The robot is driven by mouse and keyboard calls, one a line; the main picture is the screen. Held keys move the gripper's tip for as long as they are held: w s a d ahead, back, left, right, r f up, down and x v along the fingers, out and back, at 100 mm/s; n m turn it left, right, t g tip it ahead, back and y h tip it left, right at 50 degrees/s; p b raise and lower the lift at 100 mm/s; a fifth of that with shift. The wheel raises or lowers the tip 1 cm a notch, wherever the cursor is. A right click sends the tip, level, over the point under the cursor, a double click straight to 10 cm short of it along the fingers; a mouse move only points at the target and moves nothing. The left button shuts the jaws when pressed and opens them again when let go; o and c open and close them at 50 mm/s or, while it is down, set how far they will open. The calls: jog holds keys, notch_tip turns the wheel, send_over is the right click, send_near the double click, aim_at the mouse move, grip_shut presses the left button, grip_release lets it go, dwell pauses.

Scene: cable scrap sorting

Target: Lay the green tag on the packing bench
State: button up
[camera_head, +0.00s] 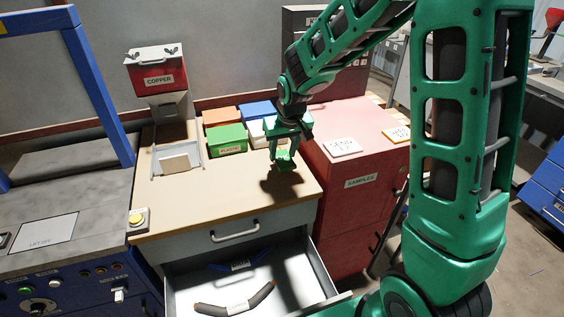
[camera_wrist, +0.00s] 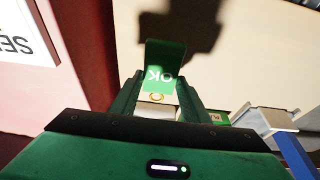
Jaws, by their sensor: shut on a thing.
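My green gripper (camera_head: 284,155) is above the right part of a wood-topped bench (camera_head: 225,188), with its shadow on the top just below. In the wrist view my gripper (camera_wrist: 157,98) is shut on the green tag (camera_wrist: 165,58), a flat green piece with white "OK" lettering and a ring near the fingers. The tag stands out beyond the fingertips over the pale top, apparently clear of it. In the head view the tag is hard to tell from the green fingers. No label naming the packing bench is readable.
An open drawer (camera_head: 187,284) below the bench top holds a dark cable piece (camera_head: 215,311) and a blue one (camera_head: 222,267). Several coloured bins, including green "PLASTIC" (camera_head: 228,141), stand behind. A red "SAMPLES" cabinet (camera_head: 340,185) adjoins at right. The bench's front middle is clear.

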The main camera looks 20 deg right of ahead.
aim_at(284, 159)
notch_tip(284, 159, down, 4)
jog(key=shift+f, duration=0.1)
dwell(0.4)
jog(key=o, duration=1)
jog(key=v, duration=1.2)
